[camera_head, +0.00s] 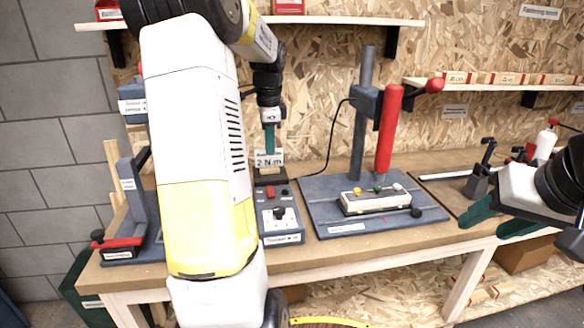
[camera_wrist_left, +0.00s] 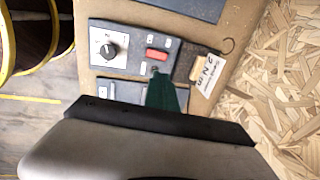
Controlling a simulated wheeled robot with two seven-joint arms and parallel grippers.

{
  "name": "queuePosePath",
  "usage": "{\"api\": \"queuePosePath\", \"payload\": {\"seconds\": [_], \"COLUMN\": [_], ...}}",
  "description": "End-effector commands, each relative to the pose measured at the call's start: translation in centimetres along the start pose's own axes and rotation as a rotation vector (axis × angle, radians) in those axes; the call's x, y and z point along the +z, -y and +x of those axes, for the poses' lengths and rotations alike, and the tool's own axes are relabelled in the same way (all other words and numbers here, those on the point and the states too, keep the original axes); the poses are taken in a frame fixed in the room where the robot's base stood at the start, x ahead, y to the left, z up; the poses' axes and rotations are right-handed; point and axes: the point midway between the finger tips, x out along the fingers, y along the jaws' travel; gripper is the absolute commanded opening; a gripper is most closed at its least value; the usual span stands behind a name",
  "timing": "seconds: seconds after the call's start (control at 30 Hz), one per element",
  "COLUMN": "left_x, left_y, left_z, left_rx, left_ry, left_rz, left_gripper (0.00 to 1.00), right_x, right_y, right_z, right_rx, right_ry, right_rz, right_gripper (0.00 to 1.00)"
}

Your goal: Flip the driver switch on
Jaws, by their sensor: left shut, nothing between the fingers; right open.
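A grey control box (camera_head: 282,222) stands on the workbench in the head view, with a black knob (camera_head: 279,213) on a white dial and a red switch (camera_head: 270,191) behind it. In the left wrist view the red switch (camera_wrist_left: 157,54) and knob (camera_wrist_left: 109,50) are plain to see. My left gripper (camera_head: 270,152) is shut and empty, pointing down above the back of the box. Its green fingertips (camera_wrist_left: 156,74) show close beside the red switch; I cannot tell whether they touch the box. My right gripper (camera_head: 498,221) is open and empty at the bench's right front.
A label reading 2 N m (camera_head: 269,159) stands behind the box. A press stand with a red handle (camera_head: 388,130) rises to the right, with a white block (camera_head: 375,200) on its base. A grey fixture with a red clamp (camera_head: 118,243) stands left. My left arm hides part of the bench.

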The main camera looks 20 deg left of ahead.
Motion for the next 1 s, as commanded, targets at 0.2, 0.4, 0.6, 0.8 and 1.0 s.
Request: {"api": "queuePosePath", "payload": {"seconds": [0.2,0.4,0.6,0.8,1.0], "left_x": [0.1,0.1,0.0,0.0,0.0], "left_y": [-0.1,-0.2,-0.1,-0.1,0.0], "left_z": [3.4,7.8,11.4,13.3,13.7], "left_rx": [0.005,0.006,0.004,0.002,0.000], "left_ry": [0.002,0.001,0.001,0.001,0.000], "left_rz": [-0.001,-0.001,-0.002,-0.001,-0.001], "left_gripper": [0.00,0.00,0.00,0.00,0.00], "right_x": [0.0,0.0,0.0,0.0,0.0], "right_y": [0.0,0.0,0.0,0.0,0.0], "right_z": [0.0,0.0,0.0,0.0,0.0], "right_rx": [0.000,0.000,0.000,0.000,0.000], "right_ry": [0.000,0.000,0.000,0.000,0.000], "right_rz": [0.000,0.000,0.000,0.000,0.000], "right_gripper": [0.48,0.48,0.48,0.48,0.48]}}
